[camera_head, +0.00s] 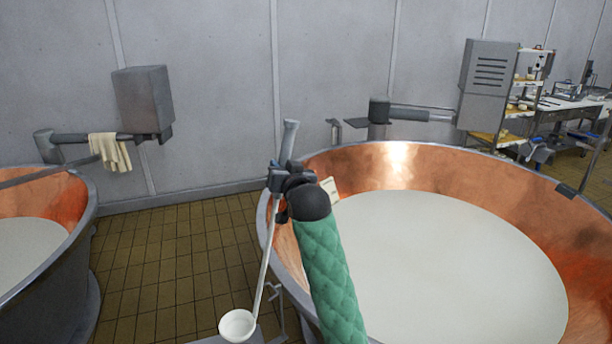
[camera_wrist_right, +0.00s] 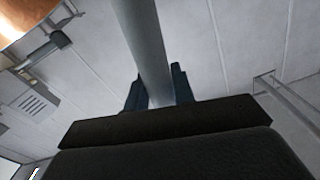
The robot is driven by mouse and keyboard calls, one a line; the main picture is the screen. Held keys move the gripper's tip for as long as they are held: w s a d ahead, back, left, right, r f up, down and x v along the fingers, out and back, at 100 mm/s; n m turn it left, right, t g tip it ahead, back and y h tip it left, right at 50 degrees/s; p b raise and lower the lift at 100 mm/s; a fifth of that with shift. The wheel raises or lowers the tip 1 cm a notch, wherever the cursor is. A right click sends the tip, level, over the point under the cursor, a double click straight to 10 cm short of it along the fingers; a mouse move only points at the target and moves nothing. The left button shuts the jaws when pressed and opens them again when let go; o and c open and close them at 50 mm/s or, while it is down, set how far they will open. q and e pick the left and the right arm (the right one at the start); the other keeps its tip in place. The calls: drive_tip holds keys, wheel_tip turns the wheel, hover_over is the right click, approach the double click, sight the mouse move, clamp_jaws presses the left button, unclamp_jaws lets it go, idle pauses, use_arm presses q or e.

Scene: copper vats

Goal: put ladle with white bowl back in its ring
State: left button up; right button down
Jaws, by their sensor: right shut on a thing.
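The ladle has a grey handle (camera_head: 289,142), a long thin pale shaft (camera_head: 265,265) and a white bowl (camera_head: 238,325). My right gripper (camera_head: 285,176) is shut on the ladle near its handle, at the left rim of the large copper vat (camera_head: 460,165). The ladle hangs slightly tilted, bowl down, outside the vat. In the right wrist view the grey handle (camera_wrist_right: 143,40) stands between the two dark fingers (camera_wrist_right: 160,98). I cannot make out the ring clearly. My left gripper is not in view.
Grey brackets (camera_head: 277,312) sit by the vat's left side near the bowl. White liquid (camera_head: 440,270) fills the vat. A second vat (camera_head: 85,215) stands at the left, with open tiled floor (camera_head: 165,245) between. A cloth (camera_head: 110,150) hangs on a wall arm.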

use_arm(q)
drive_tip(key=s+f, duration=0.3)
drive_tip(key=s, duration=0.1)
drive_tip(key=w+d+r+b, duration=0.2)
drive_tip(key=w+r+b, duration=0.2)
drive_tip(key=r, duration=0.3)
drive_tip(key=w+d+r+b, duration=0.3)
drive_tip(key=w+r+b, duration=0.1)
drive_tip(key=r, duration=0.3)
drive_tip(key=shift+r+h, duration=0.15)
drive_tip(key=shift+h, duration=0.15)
use_arm(e)
drive_tip(key=w+f, duration=0.2)
drive_tip(key=f, duration=0.8)
drive_tip(key=w+a+f, duration=0.1)
drive_tip(key=f, duration=0.9)
drive_tip(key=shift+w+y, duration=0.3)
drive_tip(key=shift+w, duration=0.1)
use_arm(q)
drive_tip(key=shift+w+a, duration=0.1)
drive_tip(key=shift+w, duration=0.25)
use_arm(e)
drive_tip(key=shift+a, duration=0.1)
